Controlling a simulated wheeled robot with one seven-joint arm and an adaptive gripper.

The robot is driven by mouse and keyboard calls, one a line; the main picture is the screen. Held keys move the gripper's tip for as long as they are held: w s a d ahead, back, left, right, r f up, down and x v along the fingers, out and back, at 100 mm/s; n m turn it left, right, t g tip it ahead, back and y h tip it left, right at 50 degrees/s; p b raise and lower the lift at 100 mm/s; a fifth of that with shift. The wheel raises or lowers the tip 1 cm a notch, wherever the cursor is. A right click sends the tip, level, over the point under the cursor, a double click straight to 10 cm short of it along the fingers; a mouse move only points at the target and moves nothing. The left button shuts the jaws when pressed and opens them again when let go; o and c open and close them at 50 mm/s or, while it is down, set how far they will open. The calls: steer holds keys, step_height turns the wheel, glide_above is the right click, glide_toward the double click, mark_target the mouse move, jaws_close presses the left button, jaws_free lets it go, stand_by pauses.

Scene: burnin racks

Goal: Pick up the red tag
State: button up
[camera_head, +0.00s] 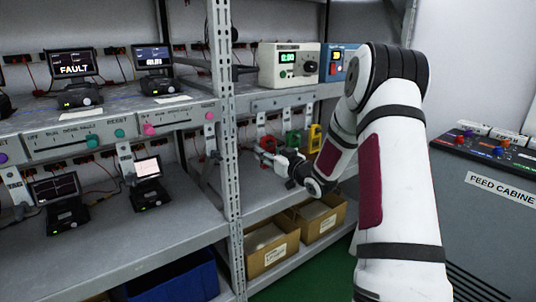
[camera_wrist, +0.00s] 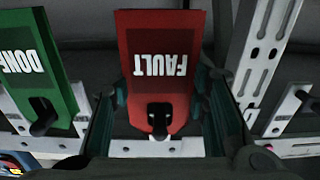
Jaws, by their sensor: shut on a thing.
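The red tag (camera_wrist: 160,55) is in the middle of the wrist view, its white word FAULT upside down. It also shows in the camera_head view (camera_head: 268,143), below the rail of the middle shelf, partly hidden by my gripper. A dark peg (camera_wrist: 158,118) shows at the tag's slotted end; I cannot tell if the tag still hangs on it. My gripper (camera_head: 265,155) reaches in from the right. In the wrist view its dark fingers (camera_wrist: 160,112) stand on both sides of the tag, shut on it.
A green tag (camera_wrist: 40,70), reading DONE, hangs beside the red one, with a yellow tag (camera_head: 314,137) farther right. A perforated upright post (camera_head: 224,130) stands close left of my gripper. Cardboard bins (camera_head: 272,262) sit on the shelf below. A feed cabinet (camera_head: 490,230) stands right.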

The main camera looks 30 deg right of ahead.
steer(key=shift+r, duration=0.55)
steer(key=s+p, duration=0.3)
steer(key=s, duration=1.5)
steer(key=shift+d+r, duration=0.3)
steer(key=shift+r, duration=0.15)
steer(key=shift+r, duration=0.1)
steer(key=shift+s, duration=0.15)
steer(key=s+p, duration=0.2)
steer(key=s, duration=0.5)
steer(key=shift+s+d, duration=0.15)
stand_by(0.5)
